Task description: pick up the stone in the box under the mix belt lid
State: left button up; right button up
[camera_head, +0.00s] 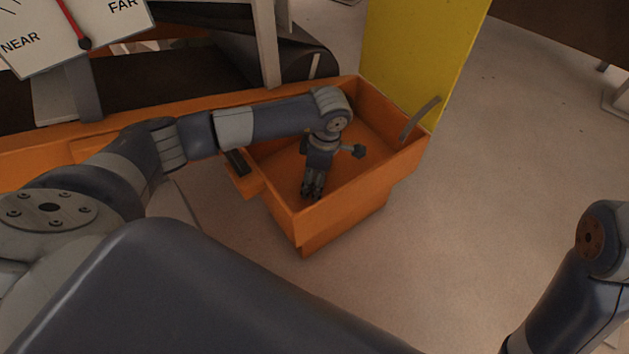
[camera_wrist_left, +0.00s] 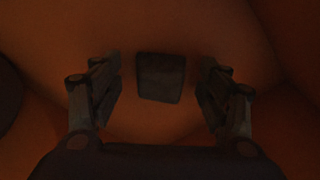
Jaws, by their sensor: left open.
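The orange box (camera_head: 340,215) is at the centre of the head view, with a yellow lid (camera_head: 420,60) standing upright at its back right. My left gripper (camera_head: 313,188) reaches down inside the box. In the left wrist view my left gripper (camera_wrist_left: 160,100) is open. A dark, squarish stone (camera_wrist_left: 161,77) lies on the box floor between and slightly beyond its fingers, touching neither as far as I can tell. In the head view the stone is not visible. My right gripper is not in view; only part of my right arm shows at the right edge.
The box walls stand close around my left gripper. A dark belt (camera_head: 200,70) lies behind the box, and a NEAR/FAR dial (camera_head: 75,30) is at the upper left. The floor (camera_head: 480,190) to the right of the box is clear.

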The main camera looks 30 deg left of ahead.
pick_arm(q)
jog(key=c, duration=1.3)
jog(key=shift+r, duration=0.2)
